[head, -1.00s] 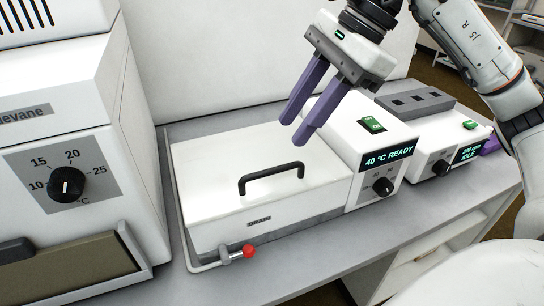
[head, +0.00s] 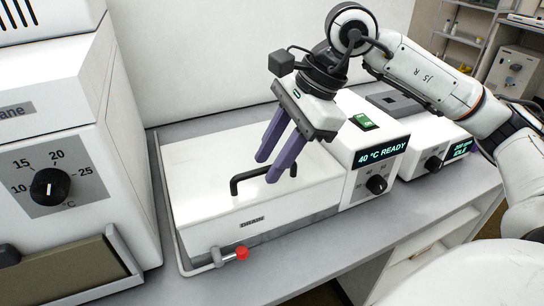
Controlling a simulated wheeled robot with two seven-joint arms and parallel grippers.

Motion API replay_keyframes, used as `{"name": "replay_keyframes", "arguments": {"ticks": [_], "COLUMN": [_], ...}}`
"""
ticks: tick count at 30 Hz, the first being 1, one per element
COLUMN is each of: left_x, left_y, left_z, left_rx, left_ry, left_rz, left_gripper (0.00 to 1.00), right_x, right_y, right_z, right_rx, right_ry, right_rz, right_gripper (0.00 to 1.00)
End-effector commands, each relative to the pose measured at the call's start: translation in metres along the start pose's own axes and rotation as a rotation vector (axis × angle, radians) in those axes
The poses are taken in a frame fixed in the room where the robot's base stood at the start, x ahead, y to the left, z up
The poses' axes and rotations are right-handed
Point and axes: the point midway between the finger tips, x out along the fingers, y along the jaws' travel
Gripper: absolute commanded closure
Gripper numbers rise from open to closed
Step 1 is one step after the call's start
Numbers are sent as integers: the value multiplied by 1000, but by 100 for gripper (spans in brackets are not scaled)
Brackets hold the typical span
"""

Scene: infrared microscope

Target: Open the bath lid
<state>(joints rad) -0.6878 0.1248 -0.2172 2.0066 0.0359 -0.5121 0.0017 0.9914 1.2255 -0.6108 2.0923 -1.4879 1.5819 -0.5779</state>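The white bath lid (head: 200,180) is down flat on the bath, with a black bar handle (head: 245,178) on top. The bath's control box (head: 385,165) at its right reads "40 °C READY". My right gripper (head: 267,167) comes down from above with its two purple fingers at the right end of the handle. The fingers overlap the handle in the picture and hide part of it. A narrow gap shows between them, and I cannot tell whether they touch the handle. My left gripper is out of view.
A tap with a red knob (head: 242,253) sticks out at the bath's front. A large white machine with a black dial (head: 50,187) stands close on the left. Another device (head: 440,150) is at the right. The grey bench front (head: 330,245) is clear.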

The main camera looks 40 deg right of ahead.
Motion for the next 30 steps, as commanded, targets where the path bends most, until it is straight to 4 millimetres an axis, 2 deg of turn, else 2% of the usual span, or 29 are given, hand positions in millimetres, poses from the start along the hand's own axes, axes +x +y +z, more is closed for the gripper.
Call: {"name": "replay_keyframes", "arguments": {"ticks": [3, 8, 9, 20, 26, 30], "left_x": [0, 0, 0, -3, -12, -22], "left_y": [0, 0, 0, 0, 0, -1], "left_z": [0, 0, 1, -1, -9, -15], "left_rx": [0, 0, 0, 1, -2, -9], "left_ry": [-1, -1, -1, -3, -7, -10], "left_rz": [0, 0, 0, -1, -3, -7], "left_gripper": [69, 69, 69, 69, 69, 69], "right_x": [0, 0, 0, -5, -23, -42], "right_y": [0, 0, 0, -2, -13, -27], "right_z": [0, 0, 0, 2, 10, 16], "right_rx": [0, 0, 0, 0, 1, 5], "right_ry": [0, -1, -1, -2, -3, -4], "right_rz": [0, 0, 0, -1, -4, -9], "right_gripper": [71, 98, 100, 100, 100, 100]}}
